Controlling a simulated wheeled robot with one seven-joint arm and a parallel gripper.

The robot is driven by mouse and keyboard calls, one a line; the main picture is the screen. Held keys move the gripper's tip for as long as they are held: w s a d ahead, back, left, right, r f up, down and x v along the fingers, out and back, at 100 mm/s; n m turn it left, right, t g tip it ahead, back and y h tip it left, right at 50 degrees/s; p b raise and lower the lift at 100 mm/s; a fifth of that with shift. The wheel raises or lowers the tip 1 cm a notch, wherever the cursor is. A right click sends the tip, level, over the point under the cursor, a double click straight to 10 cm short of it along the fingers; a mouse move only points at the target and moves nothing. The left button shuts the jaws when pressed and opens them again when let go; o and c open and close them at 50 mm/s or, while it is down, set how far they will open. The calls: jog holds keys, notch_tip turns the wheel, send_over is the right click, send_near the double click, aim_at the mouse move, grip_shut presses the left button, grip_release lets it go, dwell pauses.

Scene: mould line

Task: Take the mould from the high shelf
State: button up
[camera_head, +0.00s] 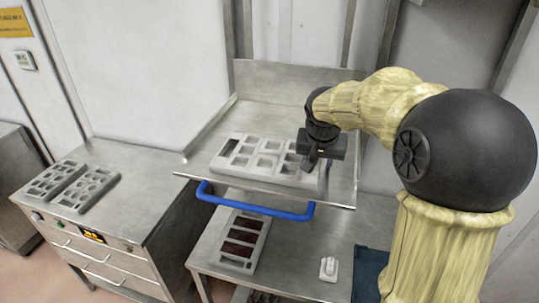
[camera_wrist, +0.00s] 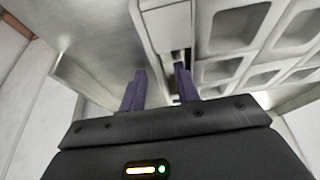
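A grey mould (camera_head: 233,158) with two rows of square cavities lies flat on the high steel shelf (camera_head: 345,185). My gripper (camera_head: 313,166) is at the mould's right end, pointing down, and covers part of that end. In the wrist view, the mould (camera_wrist: 210,20) fills the upper right. My gripper's two purple fingers (camera_wrist: 159,88) stand apart with a clear gap. The right finger overlaps the mould's end near a dark slot, and the left finger is by its outer edge. I cannot tell whether either finger touches the mould.
A blue rail (camera_head: 255,208) runs along the shelf's front. Below, another mould with dark filling (camera_head: 241,241) and a small white object (camera_head: 328,268) sit on the lower table (camera_head: 290,270). Two grey moulds (camera_head: 88,188) lie on the left cabinet (camera_head: 140,185). The shelf's back is clear.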

dwell(0.3)
grip_shut()
jog(key=shift+r, duration=0.15)
notch_tip(320, 180, up, 10)
jog(key=b, duration=0.2)
dwell(0.3)
dwell(0.4)
jog(key=shift+r+p, duration=1.75)
jog(key=shift+r, duration=0.15)
